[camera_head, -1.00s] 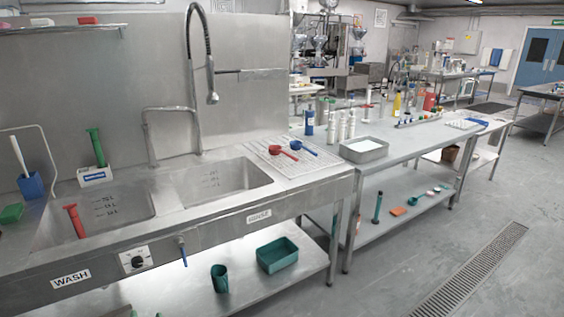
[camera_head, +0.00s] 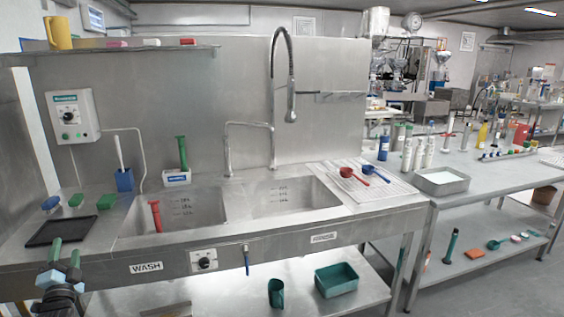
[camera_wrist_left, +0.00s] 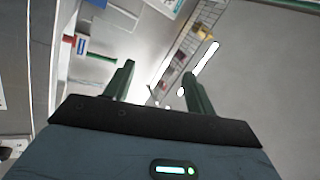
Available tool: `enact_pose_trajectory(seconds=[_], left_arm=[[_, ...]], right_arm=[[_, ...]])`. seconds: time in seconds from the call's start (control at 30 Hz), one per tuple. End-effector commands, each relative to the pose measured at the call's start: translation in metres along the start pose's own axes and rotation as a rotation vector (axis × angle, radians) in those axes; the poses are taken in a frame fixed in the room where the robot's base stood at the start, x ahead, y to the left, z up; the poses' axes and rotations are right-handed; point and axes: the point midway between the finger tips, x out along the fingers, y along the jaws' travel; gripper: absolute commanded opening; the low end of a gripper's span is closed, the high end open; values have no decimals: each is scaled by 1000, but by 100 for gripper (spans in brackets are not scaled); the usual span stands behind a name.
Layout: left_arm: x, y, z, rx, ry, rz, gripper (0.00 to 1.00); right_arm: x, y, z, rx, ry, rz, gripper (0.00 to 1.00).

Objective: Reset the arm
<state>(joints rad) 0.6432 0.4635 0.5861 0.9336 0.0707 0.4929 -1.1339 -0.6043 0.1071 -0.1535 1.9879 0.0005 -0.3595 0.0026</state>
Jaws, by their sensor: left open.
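My left gripper (camera_head: 64,250) is at the lower left of the head view, its two green fingers pointing up in front of the sink bench. The fingers stand apart with nothing between them. The left wrist view also shows the open, empty green fingers (camera_wrist_left: 157,82). My right gripper is not in view.
A steel double sink (camera_head: 176,210) fills the middle, with a tall spray tap (camera_head: 291,80). A black tray (camera_head: 62,231) lies beyond my left gripper. A red scoop (camera_head: 347,173) and blue scoop (camera_head: 370,170) lie on the drainer. A second steel table (camera_head: 480,180) stands at right.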

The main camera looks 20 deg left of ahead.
Motion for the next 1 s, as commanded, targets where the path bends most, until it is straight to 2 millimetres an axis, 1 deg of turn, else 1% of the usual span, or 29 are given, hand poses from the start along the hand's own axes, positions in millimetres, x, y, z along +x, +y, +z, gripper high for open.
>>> enact_pose_trajectory(seconds=[0.03,0.27,0.3,0.47,0.57,0.67,0.77,0.8,0.87,0.9,0.97,1.0], left_arm=[[10,-16,9,27,6,-19,55],[41,-76,35,121,26,-85,55],[30,-60,28,110,48,-42,55],[6,-31,12,84,114,73,55],[-15,-10,1,62,154,160,55],[-46,18,-12,33,192,271,55],[-90,50,-26,-7,227,413,55],[-112,63,-32,-27,236,476,55],[-146,82,-39,-56,244,572,55],[-170,93,-44,-76,245,633,55],[-206,107,-50,-106,242,724,55],[-231,115,-53,-125,237,784,55]], right_arm=[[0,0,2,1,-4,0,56],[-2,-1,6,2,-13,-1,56],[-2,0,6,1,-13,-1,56],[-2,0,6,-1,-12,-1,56],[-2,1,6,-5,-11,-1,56],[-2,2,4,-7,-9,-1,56],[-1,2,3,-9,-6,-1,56],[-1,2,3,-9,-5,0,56],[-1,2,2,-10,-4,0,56],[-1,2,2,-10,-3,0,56],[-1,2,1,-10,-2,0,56],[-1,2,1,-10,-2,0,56]])
